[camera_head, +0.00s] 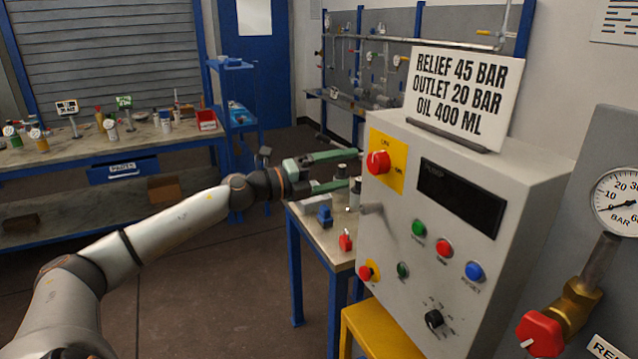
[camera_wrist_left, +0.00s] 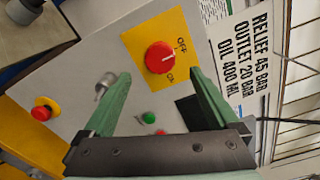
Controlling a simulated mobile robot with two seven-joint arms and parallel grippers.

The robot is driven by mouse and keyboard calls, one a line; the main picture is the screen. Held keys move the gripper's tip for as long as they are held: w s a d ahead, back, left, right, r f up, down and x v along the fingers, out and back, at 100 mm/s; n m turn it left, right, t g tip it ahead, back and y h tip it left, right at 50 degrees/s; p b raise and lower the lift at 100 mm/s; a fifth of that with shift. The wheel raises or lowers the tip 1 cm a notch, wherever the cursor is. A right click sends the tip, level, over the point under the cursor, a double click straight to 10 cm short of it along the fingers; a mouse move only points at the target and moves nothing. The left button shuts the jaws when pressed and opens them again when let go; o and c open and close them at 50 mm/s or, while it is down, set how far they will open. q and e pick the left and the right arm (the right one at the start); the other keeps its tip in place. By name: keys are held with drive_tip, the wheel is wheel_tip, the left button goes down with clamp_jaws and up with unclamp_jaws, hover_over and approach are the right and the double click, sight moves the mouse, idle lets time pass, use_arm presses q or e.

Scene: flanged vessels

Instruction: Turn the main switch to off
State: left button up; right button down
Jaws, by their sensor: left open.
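The main switch is a red round knob (camera_head: 378,163) on a yellow plate (camera_head: 398,180) at the upper left of the grey control box's front. In the left wrist view the red knob (camera_wrist_left: 160,57) lies just beyond and between my fingertips, with OFF and ON labels beside it. A white mark on the knob points to its right side there; I cannot tell its exact setting. My left gripper (camera_head: 357,168) is open, its green fingers pointing at the knob; it also shows in the left wrist view (camera_wrist_left: 161,75). Nothing is between the fingers. My right gripper is out of view.
A sign (camera_head: 463,95) stands on top. A red valve handle (camera_head: 540,335) is at right.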

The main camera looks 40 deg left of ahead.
use_arm(q)
drive_tip(key=shift+b+v, duration=0.9)
drive_tip(key=shift+v, duration=1.55)
drive_tip(key=s+d+f+n+y, duration=0.1)
drive_tip(key=s+f+n+y, duration=0.15)
drive_tip(key=f+n, duration=0.45)
drive_tip(key=s+d+f+n+y, duration=0.1)
drive_tip(key=s+f+n, duration=0.2)
drive_tip(key=f, duration=0.9)
drive_tip(key=s+d+f+n+y, duration=0.15)
drive_tip(key=f+n, duration=0.25)
drive_tip(key=f, duration=0.5)
drive_tip(key=s+d+f+n+g, duration=0.3)
drive_tip(key=s+d+f+n, duration=0.2)
drive_tip(key=s+d+f, duration=0.3)
drive_tip(key=s+d+f+n+g+p, duration=0.1)
drive_tip(key=s+d+f+n+g, duration=0.3)
drive_tip(key=s+d+f, duration=0.4)
drive_tip(key=d+f+n, duration=0.1)
drive_tip(key=d, duration=0.6)
drive_tip(key=shift+s+d+f, duration=0.3)
drive_tip(key=shift+s+f, duration=0.1)
